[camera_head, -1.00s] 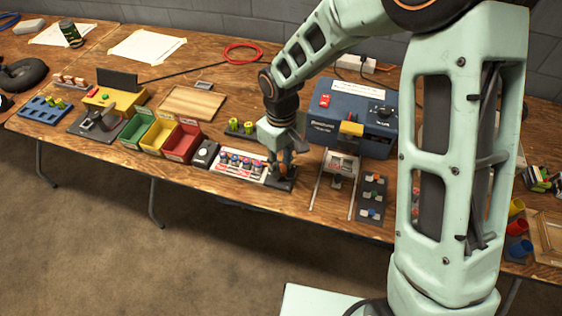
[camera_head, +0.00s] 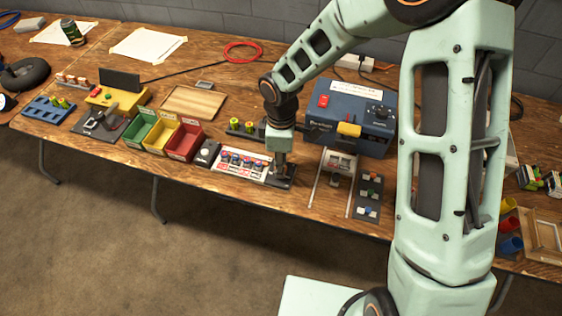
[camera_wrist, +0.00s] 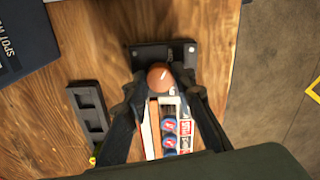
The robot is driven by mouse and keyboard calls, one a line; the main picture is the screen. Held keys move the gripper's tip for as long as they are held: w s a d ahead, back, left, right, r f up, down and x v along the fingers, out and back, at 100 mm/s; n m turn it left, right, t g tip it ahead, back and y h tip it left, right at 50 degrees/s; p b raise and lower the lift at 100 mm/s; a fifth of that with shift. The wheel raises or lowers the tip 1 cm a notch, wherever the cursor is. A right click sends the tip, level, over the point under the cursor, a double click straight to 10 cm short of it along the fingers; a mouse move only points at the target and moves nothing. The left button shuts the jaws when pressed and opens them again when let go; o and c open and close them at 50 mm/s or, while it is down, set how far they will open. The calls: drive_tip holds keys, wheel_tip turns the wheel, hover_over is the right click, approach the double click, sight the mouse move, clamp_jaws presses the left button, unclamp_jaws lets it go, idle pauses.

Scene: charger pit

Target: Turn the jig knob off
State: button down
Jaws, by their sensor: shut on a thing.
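The jig knob (camera_wrist: 159,75) is a round, brownish knob with a pale mark on top, seen in the wrist view. It stands at a black base plate (camera_wrist: 165,52) at the end of the white battery jig (camera_head: 240,164). My gripper (camera_wrist: 162,84) is shut on the knob, with one dark finger on each side. In the head view my gripper (camera_head: 280,170) points straight down over the black base at the right end of the jig, and its fingers hide the knob there. Several blue-and-red cells (camera_wrist: 169,140) sit in the jig.
A blue spot welder (camera_head: 345,115) stands behind and to the right. A black tray with coloured buttons (camera_head: 369,195) lies to the right. Green, yellow and red bins (camera_head: 183,143) stand to the left. A narrow black holder (camera_wrist: 88,112) lies near the jig. The table's front edge is close.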

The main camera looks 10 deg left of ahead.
idle(0.4)
drive_tip(key=c, duration=1.6)
unclamp_jaws()
wheel_tip(320, 180, up, 12)
